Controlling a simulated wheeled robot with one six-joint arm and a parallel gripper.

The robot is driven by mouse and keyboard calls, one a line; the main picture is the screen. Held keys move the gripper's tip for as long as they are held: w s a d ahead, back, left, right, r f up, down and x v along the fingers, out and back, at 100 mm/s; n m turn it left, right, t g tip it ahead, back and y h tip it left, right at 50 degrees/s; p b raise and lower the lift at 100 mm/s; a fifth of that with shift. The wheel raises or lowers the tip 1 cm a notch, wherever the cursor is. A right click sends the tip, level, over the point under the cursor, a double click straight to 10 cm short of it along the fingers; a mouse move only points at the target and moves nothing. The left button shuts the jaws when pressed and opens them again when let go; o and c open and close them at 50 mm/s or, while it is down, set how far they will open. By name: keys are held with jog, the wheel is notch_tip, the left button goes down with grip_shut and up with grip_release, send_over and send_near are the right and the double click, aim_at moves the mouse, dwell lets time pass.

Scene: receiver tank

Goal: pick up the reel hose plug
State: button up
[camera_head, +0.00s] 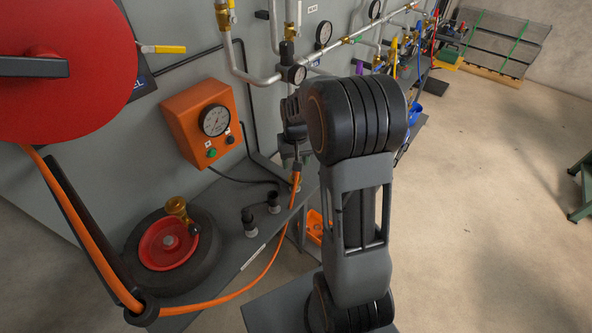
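The orange reel hose (262,274) runs down from the red reel (75,70), passes a black guide and loops up beside the shelf. Its upper end, with the dark reel hose plug (296,167), is just under my gripper (293,143). My gripper is small, dark and partly covered by my own arm, left of the arm's rounded joint. Its fingers are at or very close to the plug. I cannot tell whether they touch it or whether they are open or shut.
Behind stands a grey panel with silver pipes, gauges and valves. An orange gauge box (200,122) is left of my gripper. On the shelf below are a wheel with red hub (166,243) and black fittings (262,210).

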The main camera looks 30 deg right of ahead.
aim_at(294, 177)
jog(key=shift+f+p, duration=0.45)
jog(key=shift+f, duration=2.2)
jog(key=shift+a, duration=0.1)
jog(key=shift+c, duration=0.5)
jog(key=c, duration=0.9)
